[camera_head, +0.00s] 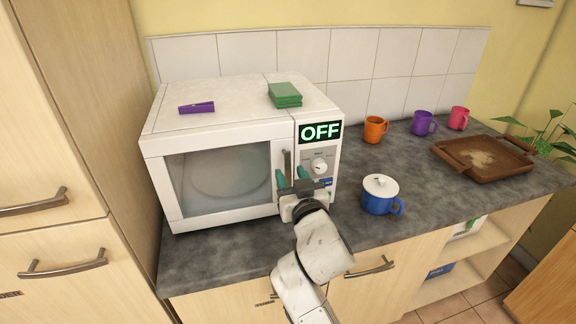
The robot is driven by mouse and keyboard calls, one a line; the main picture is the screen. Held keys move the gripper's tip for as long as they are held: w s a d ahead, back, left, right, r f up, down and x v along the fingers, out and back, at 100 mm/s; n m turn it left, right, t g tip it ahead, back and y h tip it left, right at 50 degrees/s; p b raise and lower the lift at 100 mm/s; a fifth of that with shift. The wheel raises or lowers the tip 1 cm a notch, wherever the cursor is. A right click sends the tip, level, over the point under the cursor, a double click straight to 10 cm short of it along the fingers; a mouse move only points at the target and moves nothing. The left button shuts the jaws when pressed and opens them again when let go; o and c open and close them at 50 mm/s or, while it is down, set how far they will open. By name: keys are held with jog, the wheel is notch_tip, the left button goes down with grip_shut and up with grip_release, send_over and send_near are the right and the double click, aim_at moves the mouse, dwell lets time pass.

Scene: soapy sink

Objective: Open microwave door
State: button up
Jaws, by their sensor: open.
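A white microwave (163,149) stands on the dark grey counter at the left, with its door (222,180) shut. The door has a dark window and a vertical handle (287,160) at its right edge. The control panel at the right shows a display (320,132) reading OFF and a round dial (319,166). My gripper (291,177) is open, with its teal fingertips at the door's right edge, one on each side of the handle's lower part. I cannot tell if the fingers touch the handle, and its lower end is hidden.
A purple object (197,107) and a green block (285,95) lie on top of the microwave. A blue pot (379,201) with a white lid stands right of my gripper. Orange (375,130), purple (423,122) and pink (459,118) mugs and a brown tray (446,157) are farther right. A tall cabinet (50,150) borders the left.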

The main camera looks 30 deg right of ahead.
aim_at(288, 170)
jog(key=shift+x, duration=1.6)
jog(key=shift+c, duration=0.4)
grip_shut()
